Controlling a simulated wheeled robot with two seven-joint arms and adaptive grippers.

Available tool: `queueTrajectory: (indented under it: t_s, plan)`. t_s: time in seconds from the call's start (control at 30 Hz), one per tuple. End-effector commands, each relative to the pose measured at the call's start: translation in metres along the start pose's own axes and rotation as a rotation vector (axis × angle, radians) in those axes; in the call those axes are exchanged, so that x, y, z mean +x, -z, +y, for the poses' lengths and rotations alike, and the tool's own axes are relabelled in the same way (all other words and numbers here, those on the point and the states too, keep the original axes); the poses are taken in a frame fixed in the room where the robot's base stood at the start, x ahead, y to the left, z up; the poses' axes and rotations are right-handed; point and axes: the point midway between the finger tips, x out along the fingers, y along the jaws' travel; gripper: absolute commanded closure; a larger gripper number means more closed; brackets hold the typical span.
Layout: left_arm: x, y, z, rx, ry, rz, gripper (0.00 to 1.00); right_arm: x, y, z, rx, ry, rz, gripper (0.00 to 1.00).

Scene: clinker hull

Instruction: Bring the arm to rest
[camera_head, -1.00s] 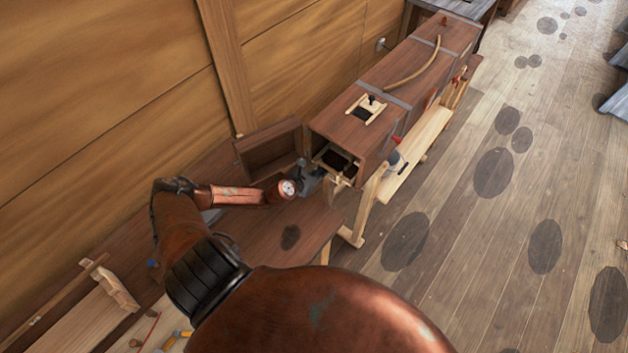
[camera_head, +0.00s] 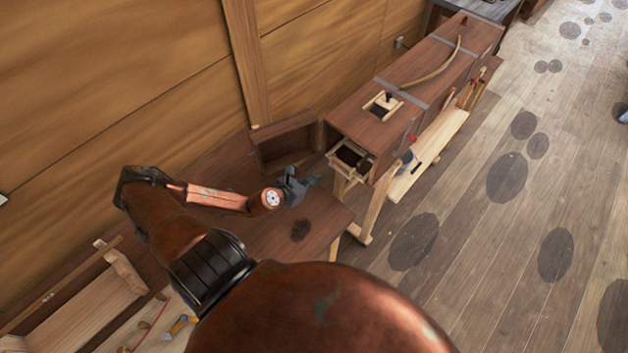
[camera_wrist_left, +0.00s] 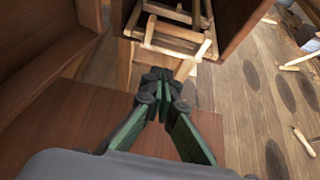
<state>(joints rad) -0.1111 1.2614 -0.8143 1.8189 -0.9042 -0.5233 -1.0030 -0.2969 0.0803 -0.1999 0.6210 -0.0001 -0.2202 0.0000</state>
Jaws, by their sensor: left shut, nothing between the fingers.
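My left arm comes in from the left over the dark wooden bench (camera_head: 270,238). My left gripper (camera_head: 312,181) is above the bench's far right part, just short of the open end of the long wooden box (camera_head: 385,125). In the left wrist view the fingers (camera_wrist_left: 158,80) are shut with their tips together and nothing between them. A light wooden frame (camera_wrist_left: 175,38) sticks out of the box end beyond the fingertips; it also shows in the head view (camera_head: 350,160). My right gripper is out of view.
An open dark box (camera_head: 285,145) stands against the wall beside the gripper. A trestle leg (camera_head: 362,215) stands under the long box. A light plank (camera_head: 430,155) runs along its right side. The floor (camera_head: 480,250) to the right is clear apart from dark stains.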

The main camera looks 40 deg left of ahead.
Motion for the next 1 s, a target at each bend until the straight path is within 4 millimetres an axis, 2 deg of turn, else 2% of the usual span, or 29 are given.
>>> queueTrajectory:
  t_s: [0.17,0.57,0.77,1.0]
  plan:
    - [-0.008,-0.001,-0.001,0.000,0.001,-0.001,1.00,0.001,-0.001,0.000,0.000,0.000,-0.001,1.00]
    - [-0.002,-0.002,-0.001,0.001,0.001,-0.002,1.00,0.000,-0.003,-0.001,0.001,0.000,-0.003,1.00]
    - [0.024,-0.003,-0.001,0.000,0.001,-0.004,1.00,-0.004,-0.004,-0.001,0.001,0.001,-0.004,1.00]
    - [0.070,-0.003,-0.001,0.000,0.001,-0.004,1.00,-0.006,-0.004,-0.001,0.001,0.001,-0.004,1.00]
